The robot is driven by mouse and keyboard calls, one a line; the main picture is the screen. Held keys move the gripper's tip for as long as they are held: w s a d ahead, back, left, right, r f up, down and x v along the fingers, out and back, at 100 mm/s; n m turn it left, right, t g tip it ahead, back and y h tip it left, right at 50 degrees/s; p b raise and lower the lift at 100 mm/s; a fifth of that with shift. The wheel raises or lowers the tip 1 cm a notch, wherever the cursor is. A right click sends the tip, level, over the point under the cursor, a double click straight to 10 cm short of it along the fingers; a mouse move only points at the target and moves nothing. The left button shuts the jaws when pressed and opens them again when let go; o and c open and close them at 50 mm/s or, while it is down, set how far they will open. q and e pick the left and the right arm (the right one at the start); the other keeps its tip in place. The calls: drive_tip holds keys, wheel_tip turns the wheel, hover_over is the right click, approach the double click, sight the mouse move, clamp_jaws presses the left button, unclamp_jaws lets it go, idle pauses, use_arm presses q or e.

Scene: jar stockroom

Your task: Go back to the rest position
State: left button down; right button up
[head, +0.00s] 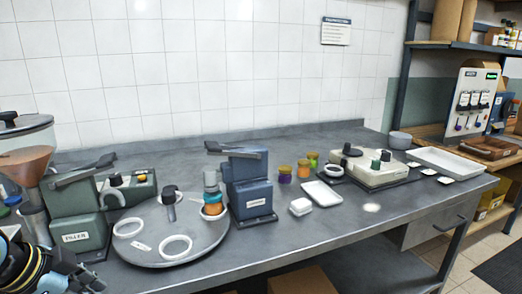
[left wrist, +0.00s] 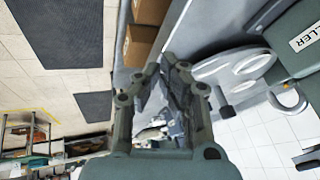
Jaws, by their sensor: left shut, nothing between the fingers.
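My left gripper (head: 84,277) is at the lower left corner of the head view, at the front edge of the bench, below the green filler machine (head: 80,225). In the left wrist view my left gripper (left wrist: 168,62) has its fingers close together at the tips, with nothing held between them. My right gripper is in neither view.
The steel bench (head: 330,222) carries a round turntable (head: 205,248) with white rings, a blue press (head: 250,185), several small jars, a white tray (head: 322,193) and a beige device (head: 375,170). Cardboard boxes (left wrist: 138,45) sit below. The floor (left wrist: 25,75) in front is open.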

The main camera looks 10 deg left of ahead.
use_arm(q)
drive_tip(key=s+d+r+n+g+y, duration=0.25)
drive_tip(key=s+d+n, duration=0.65)
drive_tip(key=s, duration=0.6)
wheel_tip(320, 180, down, 31)
drive_tip(key=s+a+b, duration=0.2)
drive_tip(key=b, duration=0.4)
drive_tip(key=s+f+g+b, duration=0.2)
drive_tip(key=s+f+b, duration=0.2)
drive_tip(key=s+f, duration=1.4)
wheel_tip(320, 180, down, 4)
drive_tip(key=shift+s+a+r+m+b, duration=0.2)
drive_tip(key=shift+s+a+m+b, duration=0.1)
drive_tip(key=shift+s+a+b, duration=0.1)
drive_tip(key=shift+h, duration=0.25)
